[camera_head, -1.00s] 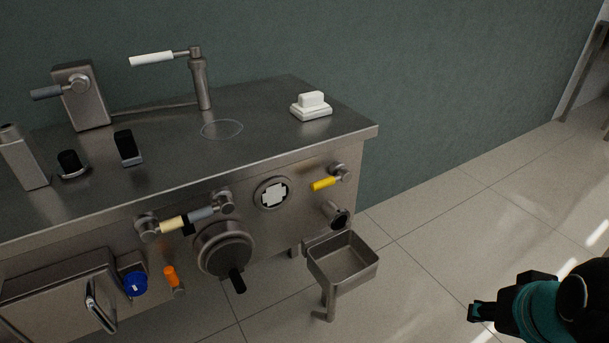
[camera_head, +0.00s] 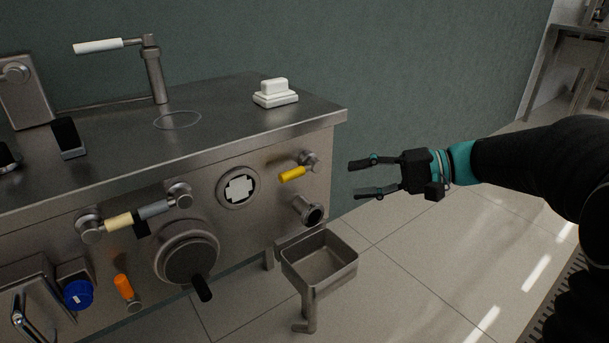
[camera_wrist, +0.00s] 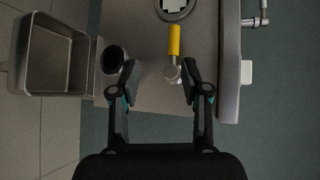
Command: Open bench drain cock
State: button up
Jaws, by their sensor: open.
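The yellow-handled cock (camera_head: 293,174) is on the bench's front panel near the right end, above the dark-mouthed drain spout (camera_head: 308,211). Its yellow lever points left and slightly down from its metal pivot. My gripper (camera_head: 355,180) is open and empty, to the right of the cock and apart from it. In the wrist view the yellow lever (camera_wrist: 174,40) and its pivot lie ahead, in line with the gap between my fingers (camera_wrist: 160,78), closer to the right finger. The spout (camera_wrist: 113,60) shows by the left finger.
A metal basin (camera_head: 319,263) stands below the spout. The bench top (camera_head: 215,111) overhangs the panel and carries a white block (camera_head: 275,93). A round port with a white cross (camera_head: 238,188) is left of the cock. Open floor lies to the right.

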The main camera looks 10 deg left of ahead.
aim_at(302, 173)
jog(key=shift+y, duration=0.7)
jog(key=a, duration=0.4)
jog(key=w+a+f, duration=0.1)
jog(key=a, duration=0.8)
jog(key=shift+w+a+f+b, duration=0.25)
jog(key=shift+a+f+b, duration=0.1)
grip_shut()
